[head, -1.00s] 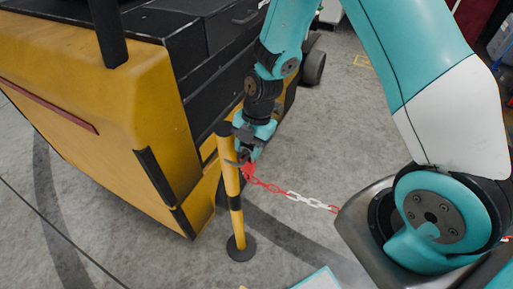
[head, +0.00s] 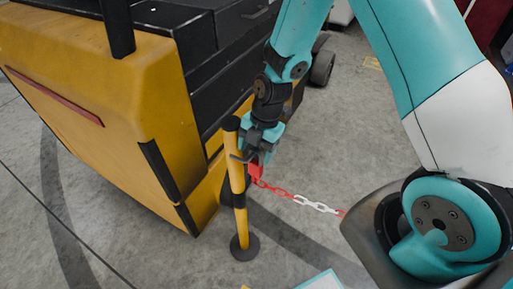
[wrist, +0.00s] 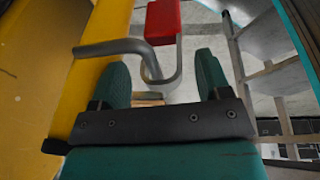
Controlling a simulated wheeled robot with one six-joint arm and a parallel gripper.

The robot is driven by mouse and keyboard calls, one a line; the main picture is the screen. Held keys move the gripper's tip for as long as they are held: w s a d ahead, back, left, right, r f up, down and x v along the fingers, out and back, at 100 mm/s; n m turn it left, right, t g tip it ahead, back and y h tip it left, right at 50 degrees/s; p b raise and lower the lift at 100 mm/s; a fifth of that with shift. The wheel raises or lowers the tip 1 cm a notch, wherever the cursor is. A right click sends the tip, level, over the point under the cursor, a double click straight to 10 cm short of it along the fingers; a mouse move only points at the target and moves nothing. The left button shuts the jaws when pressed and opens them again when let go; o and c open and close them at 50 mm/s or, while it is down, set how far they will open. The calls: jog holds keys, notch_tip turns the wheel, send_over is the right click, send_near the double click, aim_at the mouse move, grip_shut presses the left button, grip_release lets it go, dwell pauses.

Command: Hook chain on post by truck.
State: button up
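The yellow post (head: 239,215) with black bands stands upright on a round black base beside the truck (head: 95,110). A grey bent hook (wrist: 115,46) reaches out from the post (wrist: 100,35) in the wrist view. The red end piece (head: 255,170) of the red and white chain (head: 313,206) is at the hook, just below my gripper (head: 258,153). In the wrist view this red piece (wrist: 163,20) meets the hook's upturned end; how it is seated is unclear. My gripper's green fingers (wrist: 160,62) are apart, with the hook's bend showing between them.
The truck's yellow and black body stands close on the left of the post. The chain runs right, toward my base, and its far end is hidden. Grey floor right of the post is largely clear.

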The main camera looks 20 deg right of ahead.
jog(key=v, duration=1.7)
jog(key=shift+r+b, duration=0.25)
jog(key=shift+b, duration=0.15)
jog(key=s+a+r+m, duration=0.4)
jog(key=s+m, duration=0.5)
jog(key=s+a+r+m+y, duration=0.1)
jog(key=s+a+r+m, duration=0.3)
jog(key=s+m, duration=0.5)
jog(key=shift+s+a+r+t, duration=0.3)
jog(key=shift+s+a, duration=0.3)
jog(key=shift+s, duration=0.15)
